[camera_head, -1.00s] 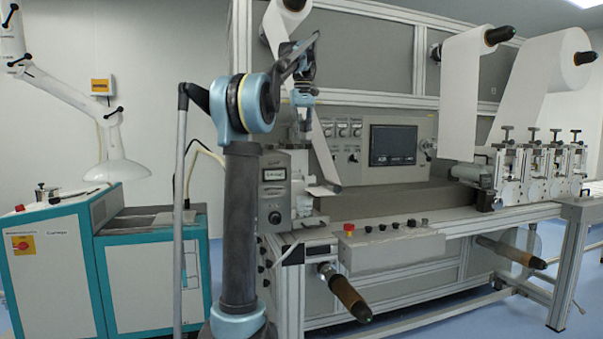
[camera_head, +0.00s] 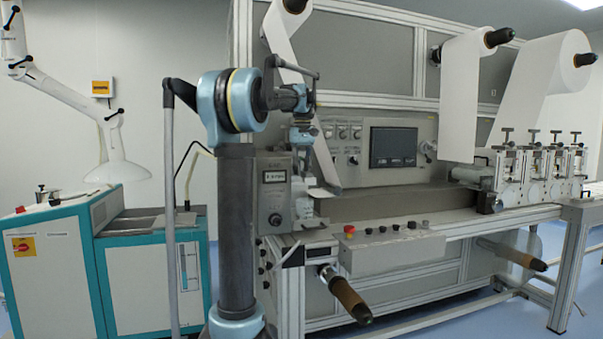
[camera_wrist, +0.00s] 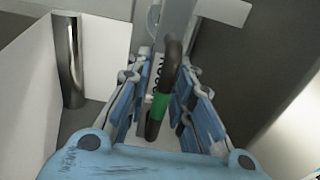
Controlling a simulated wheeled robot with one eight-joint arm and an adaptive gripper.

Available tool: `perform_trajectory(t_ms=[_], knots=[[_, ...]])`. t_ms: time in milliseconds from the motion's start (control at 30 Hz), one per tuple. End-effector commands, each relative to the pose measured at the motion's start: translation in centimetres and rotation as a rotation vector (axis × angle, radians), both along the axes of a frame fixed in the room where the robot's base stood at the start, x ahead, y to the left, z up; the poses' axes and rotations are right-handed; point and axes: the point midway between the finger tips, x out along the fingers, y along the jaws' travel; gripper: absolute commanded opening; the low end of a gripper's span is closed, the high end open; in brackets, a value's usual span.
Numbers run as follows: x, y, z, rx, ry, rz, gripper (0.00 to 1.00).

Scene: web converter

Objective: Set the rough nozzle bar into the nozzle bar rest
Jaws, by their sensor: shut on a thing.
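In the wrist view my gripper (camera_wrist: 160,100) is shut on a dark, slightly bent handle with a green band (camera_wrist: 159,106). It appears to be part of the rough nozzle bar. A grey flat piece (camera_wrist: 176,18) shows beyond the fingertips; I cannot tell whether it belongs to the held bar. In the head view my gripper (camera_head: 303,138) points down beside the grey unit with a small display at the converter's left end. The held bar is too small to make out there. I cannot clearly identify the nozzle bar rest in either view.
A bright metal roller (camera_wrist: 70,60) with white web stands left of my gripper in the wrist view. The grey display unit (camera_head: 274,200) is close to my arm. White web (camera_head: 322,160) hangs just right of it. A teal-and-white cabinet (camera_head: 50,265) stands at left.

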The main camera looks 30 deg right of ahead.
Motion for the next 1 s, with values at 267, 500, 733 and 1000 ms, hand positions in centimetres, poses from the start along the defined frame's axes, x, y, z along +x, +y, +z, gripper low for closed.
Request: perform_trajectory(t_ms=[267,500,733,1000], knots=[[0.0,0.0,-0.8,0.0,0.002,0.0,0.23],[0.0,0.0,-0.8,0.0,0.002,0.0,0.41],[-0.1,0.0,-0.5,0.0,0.002,-0.001,0.41],[-0.1,-0.1,2.9,0.0,0.002,-0.001,0.41]])
